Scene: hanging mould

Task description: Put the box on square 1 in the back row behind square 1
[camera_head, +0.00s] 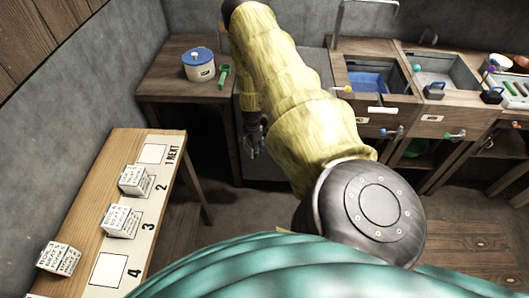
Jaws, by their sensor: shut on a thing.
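The table (170,205) at the left carries numbered squares along its right side. Square 1 (152,153), marked "1 NEXT", is bare, and so is the table behind it. A white printed box (134,180) is at square 2, and another (121,220) is at square 3. A third white box (59,257) is at the left edge, in the back row near square 4 (108,270), which is bare. My gripper (253,137) hangs right of the table, clear of it. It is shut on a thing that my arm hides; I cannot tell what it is.
A side table (165,85) at the back holds a blue-lidded white tub (198,65) and a green tool (223,76). A bench with a blue basin (368,83) and a grey sink (445,70) stands at the right. Walls close in behind and left of the table.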

